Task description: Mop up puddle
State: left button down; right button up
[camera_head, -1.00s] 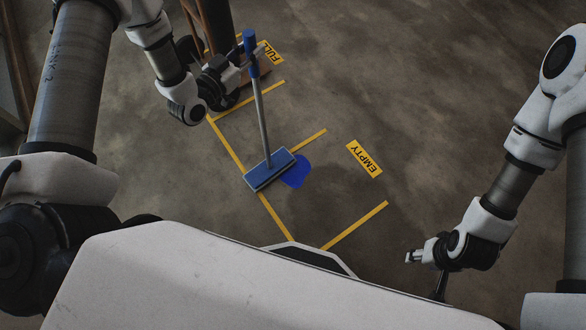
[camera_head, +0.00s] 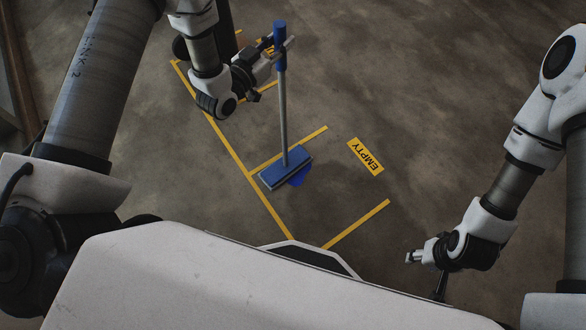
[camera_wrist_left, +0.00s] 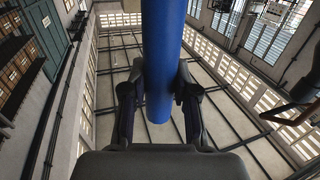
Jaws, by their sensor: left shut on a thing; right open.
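A mop with a blue grip, grey pole and flat blue head (camera_head: 285,170) stands nearly upright on the floor. My left gripper (camera_head: 279,50) is shut on the mop's blue grip near the top. The blue grip (camera_wrist_left: 160,60) also fills the middle of the left wrist view, between the two fingers. A dark blue puddle (camera_head: 299,180) shows at the right and lower edge of the mop head. The head covers part of it. My right gripper (camera_head: 412,257) is open and empty at the lower right, well away from the mop and puddle.
Yellow tape lines (camera_head: 355,225) mark bays on the grey concrete floor. A yellow EMPTY label (camera_head: 366,156) lies right of the mop. My left arm partly hides another yellow label and a dark post-like object (camera_head: 223,30) at the top. Floor to the right is clear.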

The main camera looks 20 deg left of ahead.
pick_arm(q)
jog(key=w+d, duration=0.4)
jog(key=d, duration=0.9)
jog(key=shift+d+f, duration=0.15)
jog(key=shift+d, duration=0.15)
jog(key=s+a+p, duration=0.1)
jog(key=s+a, duration=0.2)
jog(key=a, duration=0.7)
jog(key=s+a+p, duration=0.1)
jog(key=s+a, duration=0.2)
jog(key=a, duration=0.8)
jog(key=shift+s, duration=0.1)
